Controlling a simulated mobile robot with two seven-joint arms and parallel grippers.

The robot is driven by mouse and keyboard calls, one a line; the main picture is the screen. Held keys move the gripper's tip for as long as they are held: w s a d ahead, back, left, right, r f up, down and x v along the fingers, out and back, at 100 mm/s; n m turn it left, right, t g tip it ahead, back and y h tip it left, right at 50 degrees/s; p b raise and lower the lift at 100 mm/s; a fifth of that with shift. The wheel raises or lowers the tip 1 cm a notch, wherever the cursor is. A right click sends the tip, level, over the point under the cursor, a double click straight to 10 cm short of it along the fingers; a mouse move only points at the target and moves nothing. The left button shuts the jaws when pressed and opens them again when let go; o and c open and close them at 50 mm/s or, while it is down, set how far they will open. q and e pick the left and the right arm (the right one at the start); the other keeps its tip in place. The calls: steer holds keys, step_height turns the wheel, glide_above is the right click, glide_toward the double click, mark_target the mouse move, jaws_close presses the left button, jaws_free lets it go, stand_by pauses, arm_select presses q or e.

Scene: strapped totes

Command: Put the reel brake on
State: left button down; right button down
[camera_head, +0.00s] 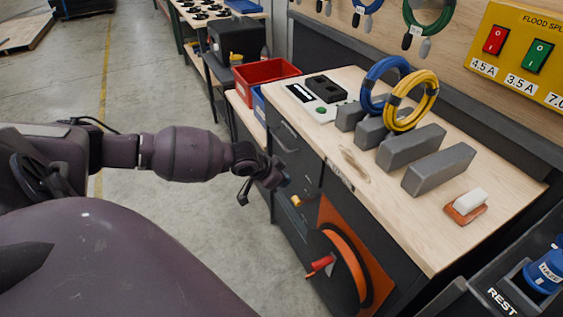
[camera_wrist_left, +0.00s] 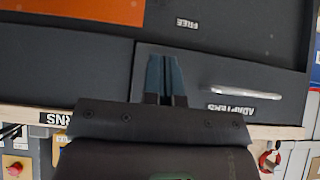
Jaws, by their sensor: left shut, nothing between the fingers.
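The cable reel (camera_head: 342,260), wound with orange, is mounted on an orange panel (camera_head: 376,262) on the dark front of the workbench. A red handle (camera_head: 320,266) sticks out from the reel. A small yellow part (camera_head: 296,201) shows on the bench front above and left of the reel; I cannot tell whether it is the brake. My left gripper (camera_head: 284,181) is in front of the bench front, above that part. It is shut and empty in the left wrist view (camera_wrist_left: 165,60), beside a drawer labelled ADAPTERS. A FREE label (camera_wrist_left: 187,23) and the orange panel's edge (camera_wrist_left: 80,10) also show there.
The wooden benchtop (camera_head: 335,150) carries grey blocks (camera_head: 410,147), blue (camera_head: 376,72) and yellow (camera_head: 428,88) cable coils and a white-topped block (camera_head: 470,202). A red bin (camera_head: 264,78) stands behind left. A drawer handle (camera_wrist_left: 240,92) juts out near my left gripper. The floor left is clear.

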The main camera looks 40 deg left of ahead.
arm_select(q)
steer(key=b, duration=0.2)
glide_above(297, 199)
steer(key=s, duration=0.1)
step_height(297, 199, down, 5)
step_height(297, 199, down, 3)
steer(key=shift+a+r, duration=0.15)
steer(key=shift+r, duration=0.05)
steer(key=shift+s+a+f, duration=0.1)
steer(key=shift+s+f, duration=0.05)
steer(key=shift+f, duration=0.6)
steer(key=shift+b, duration=0.3)
steer(key=shift+s+f+t, duration=0.2)
steer(key=shift+f+t, duration=0.15)
steer(key=shift+t, duration=0.05)
